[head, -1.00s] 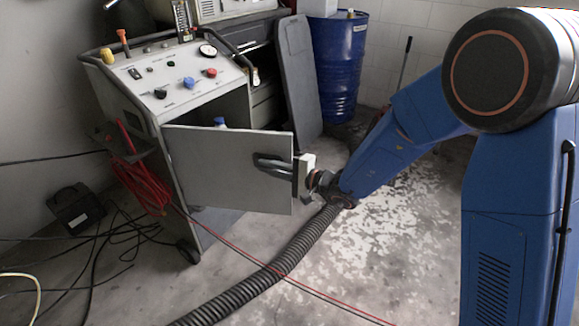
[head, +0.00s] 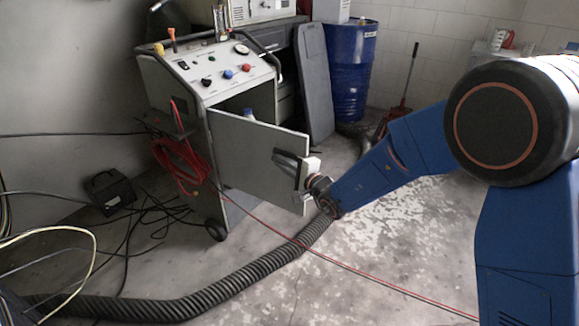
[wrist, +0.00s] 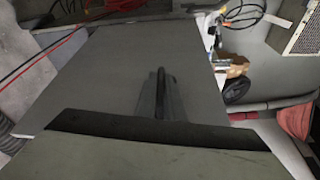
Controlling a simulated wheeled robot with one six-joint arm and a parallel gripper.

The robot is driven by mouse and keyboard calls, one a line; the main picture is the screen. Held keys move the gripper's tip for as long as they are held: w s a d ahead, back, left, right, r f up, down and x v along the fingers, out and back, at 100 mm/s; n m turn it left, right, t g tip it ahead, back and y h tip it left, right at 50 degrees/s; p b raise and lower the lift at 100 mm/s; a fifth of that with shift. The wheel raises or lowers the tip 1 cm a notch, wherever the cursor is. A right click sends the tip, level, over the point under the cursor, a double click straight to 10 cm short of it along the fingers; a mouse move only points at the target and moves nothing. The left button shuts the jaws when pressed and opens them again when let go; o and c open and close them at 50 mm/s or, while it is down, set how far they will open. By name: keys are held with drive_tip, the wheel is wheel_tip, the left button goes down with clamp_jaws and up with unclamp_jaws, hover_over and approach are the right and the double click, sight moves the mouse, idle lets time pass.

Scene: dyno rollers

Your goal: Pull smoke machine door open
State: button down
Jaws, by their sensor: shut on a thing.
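The smoke machine (head: 210,72) is a grey wheeled cabinet with a sloped control panel, at the left of the head view. Its grey door (head: 245,158) stands swung open, and part of the inside shows behind its top edge. My gripper (head: 296,167) is at the door's free edge, shut on the dark door handle (head: 283,160). In the wrist view the door (wrist: 105,75) fills the middle, with the handle (wrist: 161,92) upright between the dark jaws. The exact grip on the handle is partly hidden.
A thick ribbed hose (head: 220,290) and a thin red cable (head: 340,262) run across the floor in front. A blue drum (head: 345,75) and a grey panel (head: 314,85) stand behind. Black cables and a small black box (head: 108,192) lie at left.

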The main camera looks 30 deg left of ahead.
drive_tip(key=shift+s, duration=0.25)
drive_tip(key=c, duration=1.9)
unclamp_jaws()
drive_tip(key=shift+a, duration=0.1)
drive_tip(key=shift+o, duration=0.2)
drive_tip(key=v, duration=1.7)
drive_tip(key=shift+s, duration=0.15)
